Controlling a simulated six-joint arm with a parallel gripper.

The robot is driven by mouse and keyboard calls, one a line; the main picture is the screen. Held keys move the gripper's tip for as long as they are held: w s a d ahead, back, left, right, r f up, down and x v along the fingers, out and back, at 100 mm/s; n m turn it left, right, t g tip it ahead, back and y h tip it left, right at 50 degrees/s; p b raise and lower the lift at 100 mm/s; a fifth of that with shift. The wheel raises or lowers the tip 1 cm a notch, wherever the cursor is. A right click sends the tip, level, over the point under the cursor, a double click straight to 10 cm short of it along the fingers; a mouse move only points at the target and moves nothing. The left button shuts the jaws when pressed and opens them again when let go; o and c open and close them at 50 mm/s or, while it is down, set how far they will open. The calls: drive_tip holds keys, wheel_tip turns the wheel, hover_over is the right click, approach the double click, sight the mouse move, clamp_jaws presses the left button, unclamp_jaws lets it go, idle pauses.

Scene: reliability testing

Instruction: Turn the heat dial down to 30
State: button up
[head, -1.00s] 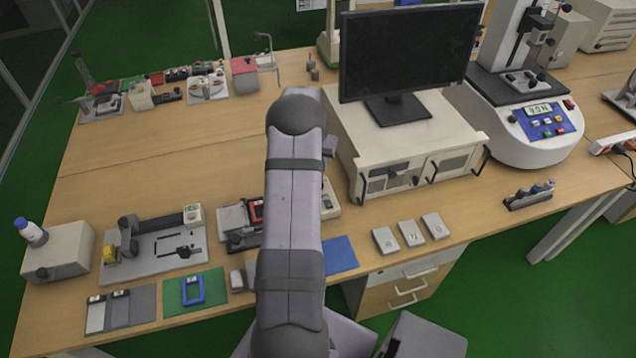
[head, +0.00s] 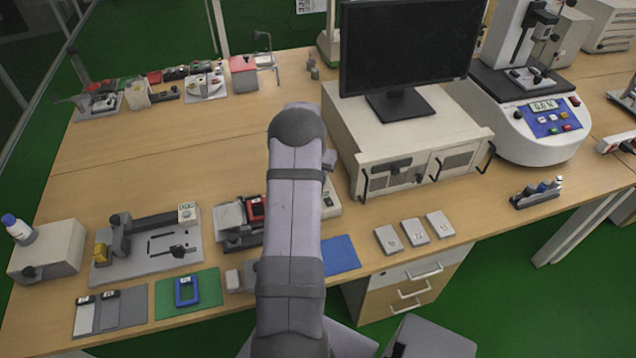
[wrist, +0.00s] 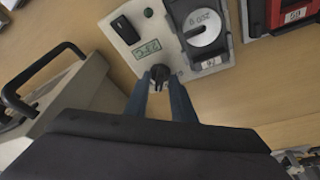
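The heat dial (wrist: 160,73) is a small black knob at the edge of a pale heater panel (wrist: 206,66) in the wrist view. A green display (wrist: 147,48) sits just above the dial; its digits are too blurred to read surely. My gripper (wrist: 160,79) has its two dark fingers on either side of the dial, with the knob between the tips. The fingers are apart; I cannot tell whether they touch the knob. In the head view my arm hides the gripper and most of the heater, whose pale edge (head: 331,204) shows at the arm's right.
A black rocker switch (wrist: 125,29) and a round silver plate (wrist: 201,28) sit close to the dial. A red-framed device (wrist: 288,14) lies at the right. A cream instrument case (head: 405,150) with handles stands beside the heater. A blue mat (head: 340,252) lies near the table's front.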

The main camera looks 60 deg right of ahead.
clamp_jaws()
drive_tip(key=shift+f+m+b, duration=0.15)
drive_tip(key=shift+m+b, duration=0.25)
drive_tip(key=shift+b, duration=0.1)
drive_tip(key=shift+m+b, duration=0.4)
drive_tip(key=shift+w+m+g+b, duration=0.15)
drive_tip(key=shift+m+g+b, duration=0.25)
drive_tip(key=shift+m+b, duration=0.15)
drive_tip(key=shift+w+m+g+b, duration=0.1)
drive_tip(key=shift+m+g+b, duration=0.2)
drive_tip(key=shift+m+b, duration=0.8)
